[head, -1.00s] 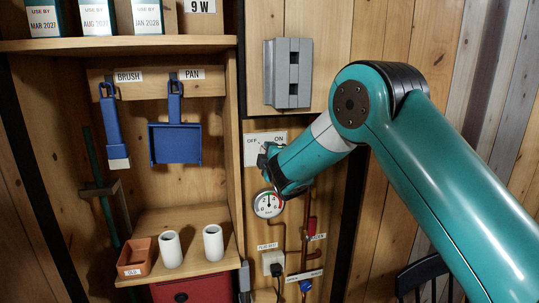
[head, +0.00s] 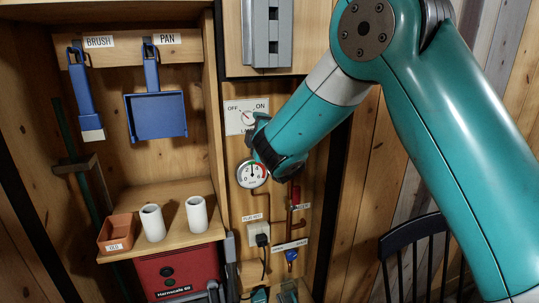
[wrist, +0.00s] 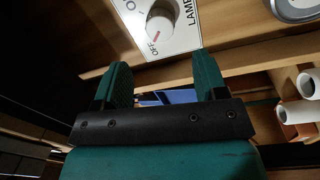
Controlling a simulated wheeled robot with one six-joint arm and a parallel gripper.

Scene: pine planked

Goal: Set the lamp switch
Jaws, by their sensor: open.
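The lamp switch is a white plate (head: 236,116) marked OFF and ON, on the wooden wall panel. In the wrist view its round white knob (wrist: 161,26) shows a red line pointing toward the word OFF. My gripper (head: 256,126) is at the lower right of the plate in the head view and hides part of the label. In the wrist view my gripper (wrist: 163,72) is open, its two fingers apart with nothing between them. The knob lies beyond the fingertips, clear of them.
A round gauge (head: 252,173) is just below the switch, close to my gripper. A grey box (head: 267,35) is above. Red-brown pipes (head: 290,222) and a socket (head: 258,234) are below. A shelf with white cups (head: 152,222) is left; a dark chair (head: 415,250) is right.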

